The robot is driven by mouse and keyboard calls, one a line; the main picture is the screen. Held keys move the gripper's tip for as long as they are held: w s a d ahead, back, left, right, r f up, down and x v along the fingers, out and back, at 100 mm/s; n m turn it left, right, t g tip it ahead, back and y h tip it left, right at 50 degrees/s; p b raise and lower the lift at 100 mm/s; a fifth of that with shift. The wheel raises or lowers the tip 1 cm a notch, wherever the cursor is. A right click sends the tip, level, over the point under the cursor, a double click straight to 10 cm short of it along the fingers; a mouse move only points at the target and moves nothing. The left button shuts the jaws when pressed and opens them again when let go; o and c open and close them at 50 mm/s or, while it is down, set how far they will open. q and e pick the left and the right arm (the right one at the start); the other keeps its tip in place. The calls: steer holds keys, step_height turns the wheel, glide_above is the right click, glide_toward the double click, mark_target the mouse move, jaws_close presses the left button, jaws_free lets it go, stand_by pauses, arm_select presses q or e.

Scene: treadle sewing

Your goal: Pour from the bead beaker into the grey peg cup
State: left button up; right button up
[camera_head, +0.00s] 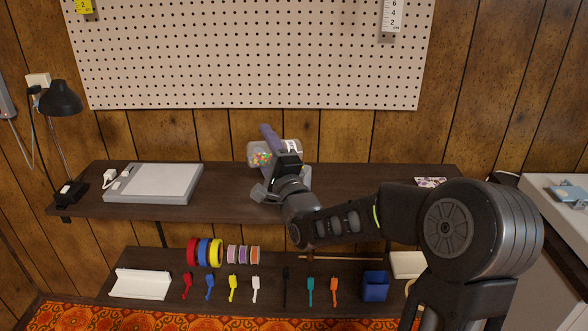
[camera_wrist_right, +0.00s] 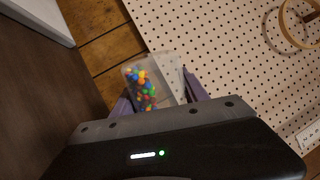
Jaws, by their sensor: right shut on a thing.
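The bead beaker (camera_head: 254,148) is a clear vessel with multicoloured beads, held above the shelf. It looks tipped well over, with the beads gathered toward its left side in the head view. My right gripper (camera_head: 276,147) is shut on it. In the right wrist view, the beaker (camera_wrist_right: 164,92) sits between the two purple fingers of my right gripper (camera_wrist_right: 157,97), with the beads along one side. I cannot make out the grey peg cup; a light grey shape below the gripper is partly covered and I cannot tell what it is. My left gripper is not in view.
A grey flat box (camera_head: 155,184) lies on the upper shelf (camera_head: 225,190) near a black lamp (camera_head: 60,98). A pegboard (camera_head: 250,60) hangs behind. The lower shelf holds coloured rolls (camera_head: 204,252), several small tools and a blue bin (camera_head: 375,286).

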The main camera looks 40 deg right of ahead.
steer(key=shift+d+r+m, duration=0.25)
steer(key=shift+r+m, duration=0.05)
steer(key=shift+m, duration=0.4)
stand_by(1.6)
steer(key=shift+a+f+n, duration=0.25)
steer(key=shift+f+n, duration=0.05)
steer(key=shift+n, duration=0.3)
steer(key=n+p, duration=0.1)
steer(key=a+r+n+y+p, duration=0.1)
steer(key=n+p, duration=0.1)
steer(key=shift+r, duration=0.15)
steer(key=shift+w+f+n+y, duration=0.1)
steer(key=shift+f+n+y, duration=0.3)
steer(key=shift+n, duration=0.4)
steer(key=shift+a+b, duration=0.1)
steer(key=shift+b, duration=0.3)
steer(key=shift+f, duration=0.1)
